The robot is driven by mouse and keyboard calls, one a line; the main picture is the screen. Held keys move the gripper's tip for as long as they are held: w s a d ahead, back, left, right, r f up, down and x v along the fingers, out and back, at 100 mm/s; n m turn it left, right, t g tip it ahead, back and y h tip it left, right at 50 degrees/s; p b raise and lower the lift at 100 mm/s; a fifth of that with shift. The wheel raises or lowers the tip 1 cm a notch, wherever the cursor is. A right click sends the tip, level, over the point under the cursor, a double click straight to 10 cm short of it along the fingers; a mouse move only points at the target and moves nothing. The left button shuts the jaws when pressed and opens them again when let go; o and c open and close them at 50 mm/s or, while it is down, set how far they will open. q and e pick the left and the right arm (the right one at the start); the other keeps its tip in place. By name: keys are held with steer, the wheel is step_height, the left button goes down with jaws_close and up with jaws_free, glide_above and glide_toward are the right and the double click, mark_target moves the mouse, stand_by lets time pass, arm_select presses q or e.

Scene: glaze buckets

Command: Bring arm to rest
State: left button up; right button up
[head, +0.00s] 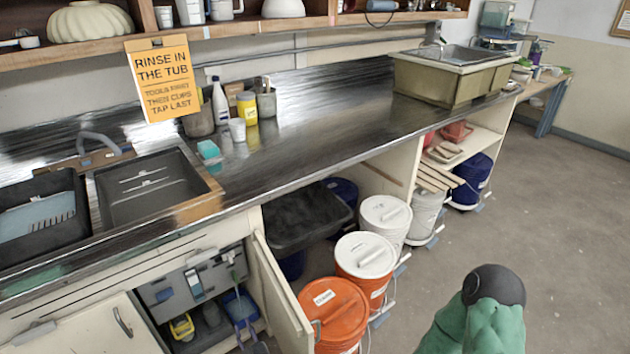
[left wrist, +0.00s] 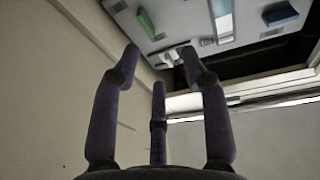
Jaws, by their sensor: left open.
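My left gripper (head: 246,328) shows small and dark at the bottom edge of the head view, in front of the open cabinet under the sink. In the left wrist view its dark fingers (left wrist: 159,62) are spread apart, with nothing between them. The fingers point toward a grey panel (left wrist: 180,20) that carries a green item and a blue item.
The open cabinet door (head: 280,295) stands close to the right of my left gripper. Orange bucket (head: 333,310) and white-lidded buckets (head: 365,255) line the counter's front. The counter (head: 310,125) runs above. Bare floor (head: 540,230) is clear at right.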

arm_select(q)
steer(key=s+d+r+m+g+h+p, duration=0.2)
steer(key=s+d+m+g+h+p, duration=0.15)
steer(key=s+d+g+h, duration=0.5)
steer(key=s+d+r+g+h+p, duration=0.1)
steer(key=s+r, duration=0.3)
steer(key=s, duration=0.5)
steer(key=s+d+r+g+h+p, duration=0.1)
steer(key=s+d+r+g+h, duration=0.2)
steer(key=s, duration=0.6)
steer(key=s+d+r+g+h+p, duration=0.1)
steer(key=s+d+r+g+h, duration=0.1)
steer(key=s+r, duration=0.5)
steer(key=shift+s+d+g, duration=0.65)
steer(key=shift+s+g, duration=0.3)
steer(key=shift+g, duration=0.2)
steer(key=shift+m, duration=0.25)
stand_by(1.7)
